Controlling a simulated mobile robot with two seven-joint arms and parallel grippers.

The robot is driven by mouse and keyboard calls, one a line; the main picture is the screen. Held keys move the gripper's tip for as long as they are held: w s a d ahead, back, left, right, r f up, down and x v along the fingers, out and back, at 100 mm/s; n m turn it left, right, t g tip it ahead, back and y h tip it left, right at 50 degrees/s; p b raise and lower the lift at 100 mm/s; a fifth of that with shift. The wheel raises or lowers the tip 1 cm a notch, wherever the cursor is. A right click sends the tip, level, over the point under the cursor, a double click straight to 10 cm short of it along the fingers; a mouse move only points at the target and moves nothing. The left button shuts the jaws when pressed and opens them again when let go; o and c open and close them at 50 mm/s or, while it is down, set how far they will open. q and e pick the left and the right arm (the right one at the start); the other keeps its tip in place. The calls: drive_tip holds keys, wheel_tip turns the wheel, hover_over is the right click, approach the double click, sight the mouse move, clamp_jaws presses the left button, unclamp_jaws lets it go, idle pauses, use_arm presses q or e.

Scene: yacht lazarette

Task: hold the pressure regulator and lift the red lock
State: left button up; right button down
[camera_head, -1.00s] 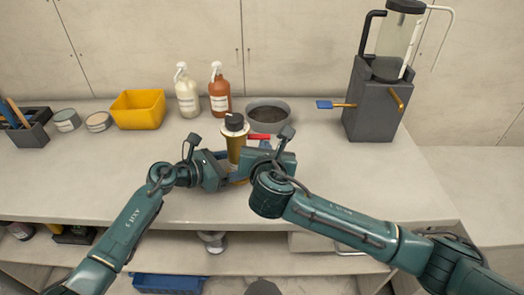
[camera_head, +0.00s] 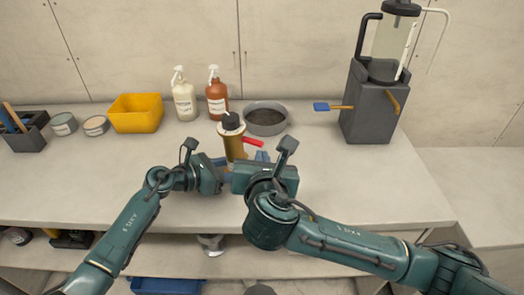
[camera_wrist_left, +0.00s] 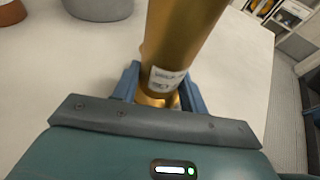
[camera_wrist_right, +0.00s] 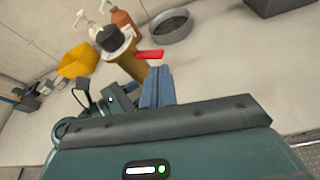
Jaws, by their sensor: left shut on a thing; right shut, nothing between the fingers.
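The pressure regulator (camera_head: 235,147) is a gold cylinder with a black cap, standing upright on the counter. The red lock (camera_head: 253,142) sticks out from its upper right side, and it also shows in the right wrist view (camera_wrist_right: 150,54). My left gripper (camera_wrist_left: 160,90) is shut on the lower gold body, with a blue finger on each side. My right gripper (camera_wrist_right: 157,85) is shut and empty, its blue fingertips just below the red lock. I cannot tell whether they touch it. My right gripper hides the regulator's base in the head view.
Behind the regulator stand a grey bowl (camera_head: 265,119), an orange bottle (camera_head: 217,97) and a cream bottle (camera_head: 184,101). A yellow bin (camera_head: 136,114) is farther left. A dark grey machine (camera_head: 369,107) with a blue-ended handle stands at right. The front counter is clear.

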use_arm(q)
drive_tip(key=shift+r, duration=0.1)
drive_tip(key=shift+d, duration=0.1)
use_arm(e)
drive_tip(key=v, duration=0.3)
drive_tip(key=shift+s+a+f, duration=0.1)
drive_tip(key=shift+f, duration=0.1)
use_arm(q)
drive_tip(key=shift+w+r, duration=0.1)
drive_tip(key=o, duration=1.3)
drive_tip(key=shift+c, duration=0.2)
